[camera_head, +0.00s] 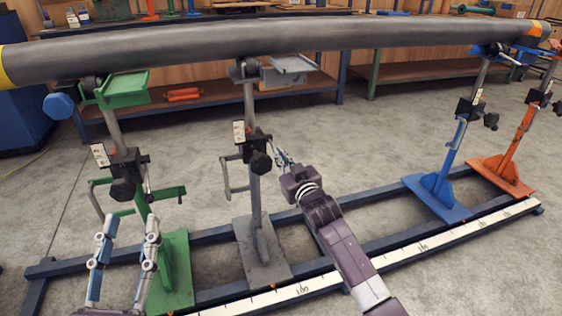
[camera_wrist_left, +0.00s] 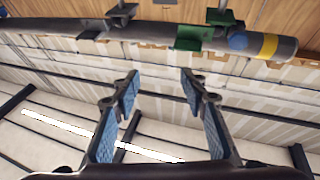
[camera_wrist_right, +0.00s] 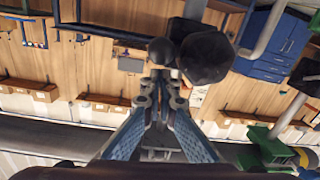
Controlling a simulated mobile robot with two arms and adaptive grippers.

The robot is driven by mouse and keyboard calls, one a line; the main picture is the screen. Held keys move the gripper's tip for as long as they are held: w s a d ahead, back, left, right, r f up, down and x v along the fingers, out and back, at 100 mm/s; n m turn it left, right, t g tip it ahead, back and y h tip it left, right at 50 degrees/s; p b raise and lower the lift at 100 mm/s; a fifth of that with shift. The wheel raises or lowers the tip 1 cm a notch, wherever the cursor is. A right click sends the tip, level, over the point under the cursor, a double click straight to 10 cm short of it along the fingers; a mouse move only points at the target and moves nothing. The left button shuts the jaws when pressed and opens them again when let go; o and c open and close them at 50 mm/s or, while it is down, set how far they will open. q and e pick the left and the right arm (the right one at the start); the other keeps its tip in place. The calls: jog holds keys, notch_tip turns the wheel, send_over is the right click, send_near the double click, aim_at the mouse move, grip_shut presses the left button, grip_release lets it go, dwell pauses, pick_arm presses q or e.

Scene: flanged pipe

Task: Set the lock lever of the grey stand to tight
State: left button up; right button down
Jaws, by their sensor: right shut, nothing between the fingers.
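The grey stand (camera_head: 252,190) is upright on a grey base plate under the long pipe. Its black clamp (camera_head: 254,143) carries a small white label (camera_head: 239,132), too small to read, and a dark knob-like part (camera_head: 260,163); the lever's exact setting cannot be told. My right gripper (camera_head: 281,157) is shut and empty just right of the clamp. In the right wrist view its fingertips (camera_wrist_right: 165,78) are together, close below a black ball (camera_wrist_right: 162,50) and a larger black knob (camera_wrist_right: 206,58); contact cannot be told. My left gripper (camera_head: 127,232) is open and empty before the green stand; it also shows open in the left wrist view (camera_wrist_left: 160,80).
The pipe (camera_head: 300,36) spans above all the stands. The green stand (camera_head: 172,270) is to the left, the blue stand (camera_head: 442,190) and orange stand (camera_head: 512,160) to the right. Dark floor rails and a white scale strip (camera_head: 440,240) run along the front.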

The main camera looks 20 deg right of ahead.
pick_arm(q)
jog(key=shift+s+r+t, duration=0.25)
jog(key=shift+r+t, duration=0.05)
jog(key=shift+r, duration=0.2)
jog(key=shift+s+r+t, duration=0.2)
jog(key=shift+r+t, duration=0.1)
jog(key=shift+r, duration=0.15)
pick_arm(e)
jog(key=shift+s+d+f, duration=0.1)
jog(key=shift+s+f, duration=0.05)
jog(key=shift+f, duration=0.3)
